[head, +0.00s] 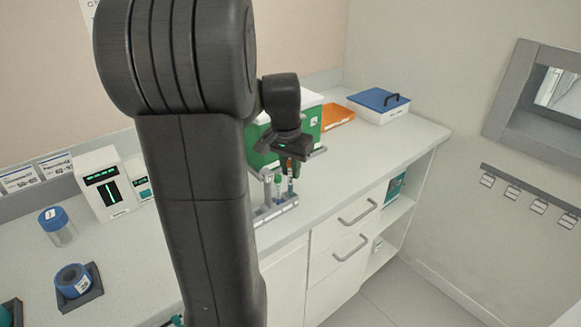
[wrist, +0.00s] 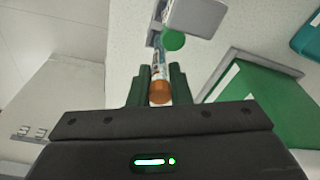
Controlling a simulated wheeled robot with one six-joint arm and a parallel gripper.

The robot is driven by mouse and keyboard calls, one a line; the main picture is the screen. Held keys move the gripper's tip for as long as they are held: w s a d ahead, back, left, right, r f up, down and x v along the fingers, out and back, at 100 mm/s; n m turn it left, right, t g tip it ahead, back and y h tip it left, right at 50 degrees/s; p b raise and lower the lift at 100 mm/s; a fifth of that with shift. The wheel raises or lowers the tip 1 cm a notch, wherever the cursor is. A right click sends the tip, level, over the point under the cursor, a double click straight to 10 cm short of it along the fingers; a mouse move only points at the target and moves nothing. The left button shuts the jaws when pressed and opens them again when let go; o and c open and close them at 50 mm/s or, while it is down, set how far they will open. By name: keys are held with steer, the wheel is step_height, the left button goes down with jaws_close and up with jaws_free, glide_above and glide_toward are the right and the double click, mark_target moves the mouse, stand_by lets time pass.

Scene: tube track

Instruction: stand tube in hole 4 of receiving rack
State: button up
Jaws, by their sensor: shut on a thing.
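My gripper (head: 289,167) is shut on a tube (head: 290,184) and holds it above or at the small grey rack (head: 277,212) near the counter's front edge. In the wrist view the held tube's orange cap (wrist: 160,92) sits between the green fingers of my gripper (wrist: 158,82), and its pale labelled body points away from the camera. A green-capped tube (wrist: 173,40) stands at the grey rack (wrist: 197,14) beside it. I cannot tell whether the held tube's lower end is inside a hole. Hole numbers are not readable.
A green box (head: 262,150) stands behind the rack, with an orange item (head: 338,117) and a blue-lidded white box (head: 379,105) farther right. A white device (head: 104,183), a blue-capped jar (head: 58,227) and a blue round item (head: 73,280) are at left.

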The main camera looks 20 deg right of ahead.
steer(key=shift+f, duration=0.25)
steer(key=shift+f+b, duration=0.35)
steer(key=o, duration=0.9)
steer(key=r, duration=0.4)
steer(key=s+a+r, duration=0.1)
steer(key=r, duration=0.8)
steer(key=shift+s+a+r+p, duration=0.2)
steer(key=shift+a+r+p, duration=0.1)
steer(key=shift+p, duration=0.05)
